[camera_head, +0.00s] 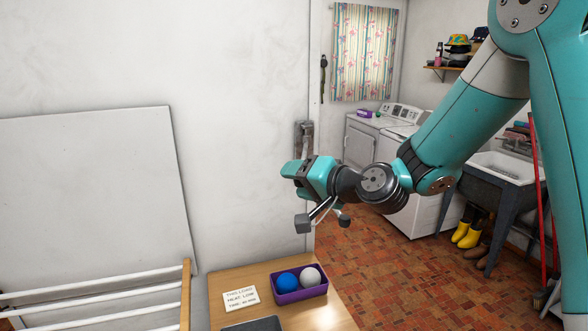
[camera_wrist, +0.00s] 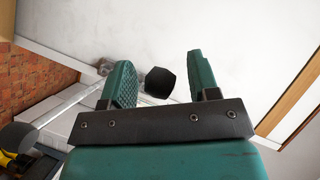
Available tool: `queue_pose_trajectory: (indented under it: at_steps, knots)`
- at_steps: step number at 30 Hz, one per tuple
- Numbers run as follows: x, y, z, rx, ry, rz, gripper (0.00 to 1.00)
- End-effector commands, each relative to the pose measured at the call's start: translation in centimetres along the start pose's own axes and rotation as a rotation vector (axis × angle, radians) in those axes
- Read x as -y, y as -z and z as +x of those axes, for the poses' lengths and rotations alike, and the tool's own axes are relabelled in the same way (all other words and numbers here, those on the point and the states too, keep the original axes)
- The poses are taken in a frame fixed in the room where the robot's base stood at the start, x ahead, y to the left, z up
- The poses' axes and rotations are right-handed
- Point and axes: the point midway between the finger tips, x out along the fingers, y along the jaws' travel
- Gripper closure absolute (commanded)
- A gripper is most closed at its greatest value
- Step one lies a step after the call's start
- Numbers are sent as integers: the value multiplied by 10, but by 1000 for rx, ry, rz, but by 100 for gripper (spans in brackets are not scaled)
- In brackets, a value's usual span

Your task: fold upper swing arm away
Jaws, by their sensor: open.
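A wall bracket (camera_head: 304,135) at the wall corner carries metal swing arms with dark end caps. In the head view one dark cap (camera_head: 303,223) sits on a short visible rod below my gripper (camera_head: 293,178), and another cap (camera_head: 343,220) shows to its right. My gripper hides much of the rods. In the wrist view one cap (camera_wrist: 160,82) appears between my open fingers, apart from both in the picture. A long pale rod (camera_wrist: 70,104) runs left to another cap (camera_wrist: 18,138). I cannot tell which arm is upper.
A wooden table (camera_head: 328,312) below holds a purple tray (camera_head: 302,297) with a blue and a white ball, and a card (camera_head: 240,298). Washing machines (camera_head: 375,140) and a sink (camera_head: 505,168) lie behind. The brick floor between is mostly clear.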

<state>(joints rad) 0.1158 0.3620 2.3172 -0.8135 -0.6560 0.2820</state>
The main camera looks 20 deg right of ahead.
Motion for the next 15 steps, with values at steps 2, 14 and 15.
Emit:
queue_pose_trajectory:
  at_steps: [2,14,15]
  knots:
    - [1,0,8,1,0,0,45]
    - [0,-1,15,0,0,0,45]
    - [0,-1,15,0,0,0,54]
